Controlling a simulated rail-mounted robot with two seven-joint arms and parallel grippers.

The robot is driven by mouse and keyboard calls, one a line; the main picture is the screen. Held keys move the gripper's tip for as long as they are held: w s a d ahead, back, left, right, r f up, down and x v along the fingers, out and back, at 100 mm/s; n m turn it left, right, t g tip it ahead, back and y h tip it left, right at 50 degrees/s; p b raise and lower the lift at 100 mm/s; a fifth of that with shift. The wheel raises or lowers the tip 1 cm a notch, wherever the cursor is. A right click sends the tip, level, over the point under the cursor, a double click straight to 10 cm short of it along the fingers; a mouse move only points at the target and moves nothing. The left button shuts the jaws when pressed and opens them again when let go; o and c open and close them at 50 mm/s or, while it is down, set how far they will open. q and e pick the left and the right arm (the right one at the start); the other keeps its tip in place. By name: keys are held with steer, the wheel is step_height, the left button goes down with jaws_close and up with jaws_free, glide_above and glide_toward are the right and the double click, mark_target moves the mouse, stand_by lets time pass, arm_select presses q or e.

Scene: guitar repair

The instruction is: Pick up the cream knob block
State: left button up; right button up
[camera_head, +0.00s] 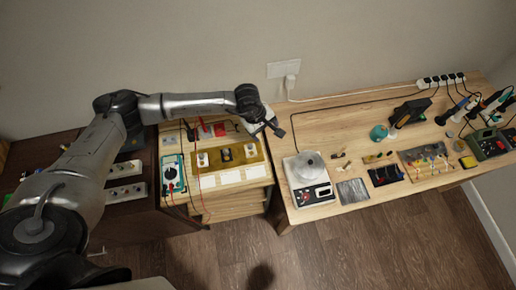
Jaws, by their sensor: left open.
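A wooden tray (214,170) on the drawer unit holds a row of small knob blocks. A pale, cream-looking block (203,160) stands at its left end, a darker block (226,155) in the middle, and another pale block (250,151) at the right. At this size I cannot tell which pale one is the cream knob block. My left gripper (274,126) is open, above and to the right of the row, near the gap between the drawer unit and the workbench. Nothing shows between its fingers. My right gripper is not in view.
A teal multimeter (173,176) with red and black leads lies left of the tray. The workbench (330,120) at right carries a scale (308,168), a teal jar (378,132), tools and a power strip (440,80). White cards (230,177) lie at the tray's front.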

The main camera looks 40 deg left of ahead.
arm_select(q)
steer(key=s+a+m+g+y, duration=0.2)
steer(key=s+a+m+y, duration=0.1)
steer(key=s+a, duration=0.1)
steer(key=m, duration=0.1)
glide_above(251, 148)
steer(key=f, duration=0.9)
steer(key=shift+s+d+f+p, duration=0.1)
steer(key=shift+s+f+p, duration=0.15)
steer(key=shift+p, duration=0.1)
step_height(251, 148, down, 4)
steer(key=shift+w+f+p, duration=0.1)
steer(key=shift+p, duration=0.3)
steer(key=shift+f, duration=0.45)
steer(key=c, duration=1)
steer(key=shift+r, duration=0.1)
